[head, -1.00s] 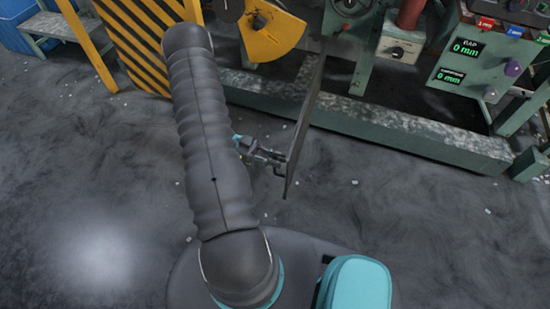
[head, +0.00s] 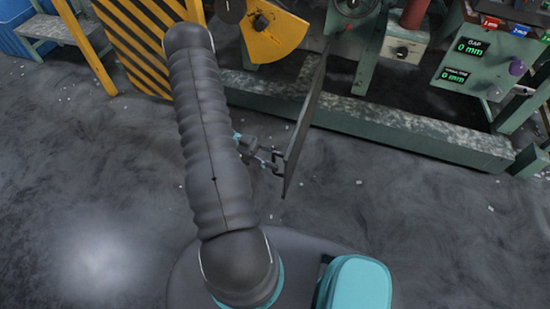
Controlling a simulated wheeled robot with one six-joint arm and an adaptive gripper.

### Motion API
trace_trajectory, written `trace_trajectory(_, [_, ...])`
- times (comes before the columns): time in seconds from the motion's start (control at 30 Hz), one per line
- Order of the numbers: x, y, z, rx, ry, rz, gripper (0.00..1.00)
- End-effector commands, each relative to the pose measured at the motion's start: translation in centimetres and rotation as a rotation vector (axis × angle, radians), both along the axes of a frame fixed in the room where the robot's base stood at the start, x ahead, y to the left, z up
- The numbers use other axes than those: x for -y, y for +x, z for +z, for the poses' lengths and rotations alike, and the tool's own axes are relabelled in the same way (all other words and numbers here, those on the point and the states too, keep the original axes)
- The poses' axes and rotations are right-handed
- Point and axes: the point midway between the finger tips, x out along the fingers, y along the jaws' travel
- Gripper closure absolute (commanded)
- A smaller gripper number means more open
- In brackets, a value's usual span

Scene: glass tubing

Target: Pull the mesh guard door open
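The mesh guard door (head: 306,125) is a thin dark panel seen nearly edge-on. It stands swung out from the green machine, over the floor towards me. My gripper (head: 275,160) is at the left face of the door, close to its near edge. The fingertips are at or very near the door. They are small and partly behind my arm, so I cannot tell whether they are closed on a handle. The mesh and any handle are not clear at this angle.
The green machine's long base beam (head: 400,125) runs across behind the door. A yellow quarter-round guard (head: 275,32) and a control panel (head: 470,60) reading 0 mm are above it. A black-and-yellow striped panel (head: 135,45) stands at upper left. Grey floor (head: 90,170) is clear at left.

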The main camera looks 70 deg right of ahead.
Motion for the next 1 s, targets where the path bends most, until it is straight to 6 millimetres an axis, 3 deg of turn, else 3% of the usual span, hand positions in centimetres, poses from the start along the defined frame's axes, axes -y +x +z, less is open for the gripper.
trace_trajectory(0.27, [0.1,0.9,0.0,0.000,-0.001,-0.002,0.61])
trace_trajectory(0.7, [1.5,8.8,0.0,0.001,-0.001,-0.001,0.61])
trace_trajectory(1.0, [1.9,11.6,0.0,0.000,0.000,-0.002,0.61])
